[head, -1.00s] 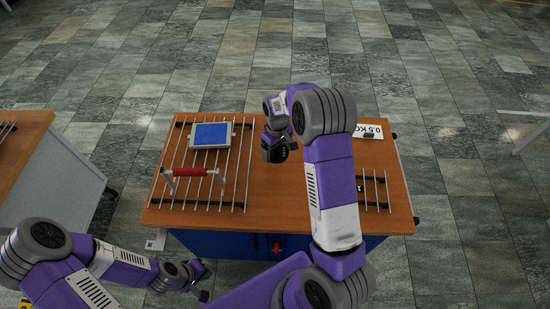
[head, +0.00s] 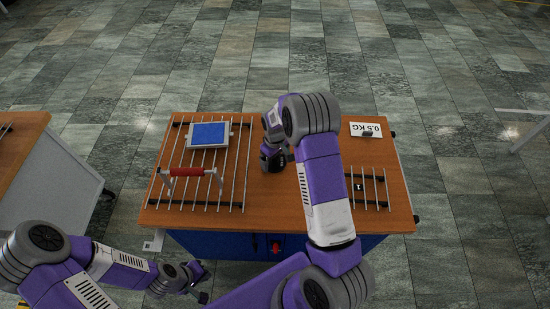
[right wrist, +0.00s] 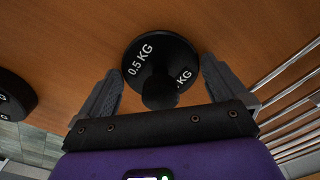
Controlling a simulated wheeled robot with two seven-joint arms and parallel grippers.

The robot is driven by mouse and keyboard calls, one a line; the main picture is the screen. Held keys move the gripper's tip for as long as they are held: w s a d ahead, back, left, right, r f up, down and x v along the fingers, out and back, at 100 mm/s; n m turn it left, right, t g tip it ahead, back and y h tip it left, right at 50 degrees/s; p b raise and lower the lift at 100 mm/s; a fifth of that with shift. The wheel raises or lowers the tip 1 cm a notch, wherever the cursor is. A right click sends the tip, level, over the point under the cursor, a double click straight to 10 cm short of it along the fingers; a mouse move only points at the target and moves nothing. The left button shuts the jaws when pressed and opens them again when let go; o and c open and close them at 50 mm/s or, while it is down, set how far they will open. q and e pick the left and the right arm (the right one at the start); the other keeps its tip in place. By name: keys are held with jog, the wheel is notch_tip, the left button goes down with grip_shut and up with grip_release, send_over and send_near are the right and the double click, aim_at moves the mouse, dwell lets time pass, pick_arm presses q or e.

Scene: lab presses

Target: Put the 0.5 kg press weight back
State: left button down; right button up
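The 0.5 kg weight (right wrist: 172,55) is a round black disc with a knob and white "0.5 KG" lettering, in the right wrist view. My right gripper (right wrist: 163,78) is open, its fingers on either side of the knob with gaps showing. In the head view my right gripper (head: 272,152) is low over the middle of the table, and dark shapes there merge with the weight. A white "0.5 KG" plate (head: 366,128) is at the table's back right. My left gripper (head: 203,288) hangs in front of the table; its fingers are too small to read.
On the wooden table (head: 262,200), a rod rack (head: 237,180) at left carries a blue-topped device (head: 210,135) and a red-handled bar (head: 187,172). A smaller rack (head: 378,190) with a "1" tag is at right. Another black disc (right wrist: 12,95) shows at the wrist view's left edge.

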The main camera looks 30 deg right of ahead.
jog(key=shift+r, duration=0.1)
jog(key=shift+r, duration=0.3)
notch_tip(320, 180, up, 12)
jog(key=p, duration=0.1)
jog(key=shift+f+p, duration=0.2)
jog(key=shift+p, duration=0.15)
